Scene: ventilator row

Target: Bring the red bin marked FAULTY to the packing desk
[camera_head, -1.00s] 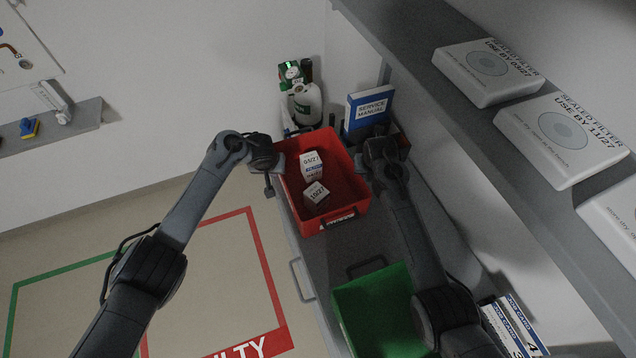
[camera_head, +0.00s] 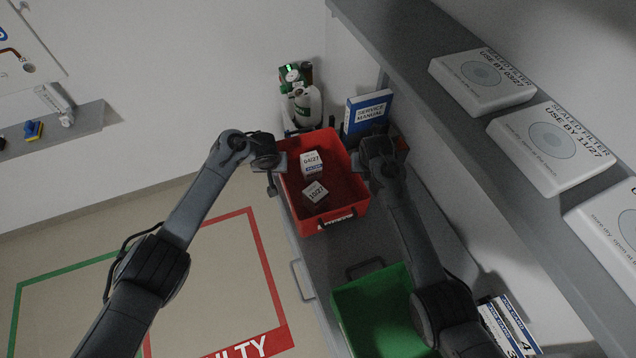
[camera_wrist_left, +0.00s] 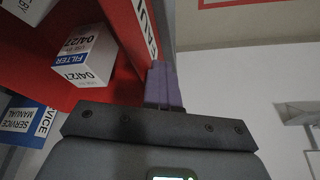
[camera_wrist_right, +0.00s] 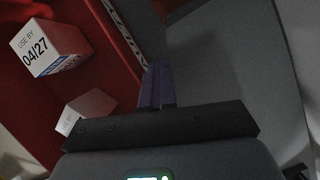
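The red bin (camera_head: 350,205) is at the middle of the head view, over a grey surface, with two white dated boxes (camera_head: 311,163) (camera_head: 315,191) inside. Whether it rests on the surface or hangs just above it, I cannot tell. My left gripper (camera_head: 277,163) is at its left wall and my right gripper (camera_head: 366,166) at its right wall. In the left wrist view the fingers (camera_wrist_left: 163,85) are close together at the bin rim, beside a white label (camera_wrist_left: 146,25). In the right wrist view the fingers (camera_wrist_right: 157,86) are likewise together at the rim.
A green bin (camera_head: 375,310) stands in front of the red one. A service manual (camera_head: 368,112) and a white bottle (camera_head: 307,103) are behind. A shelf (camera_head: 420,75) with white filter boxes (camera_head: 482,80) overhangs on the right.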

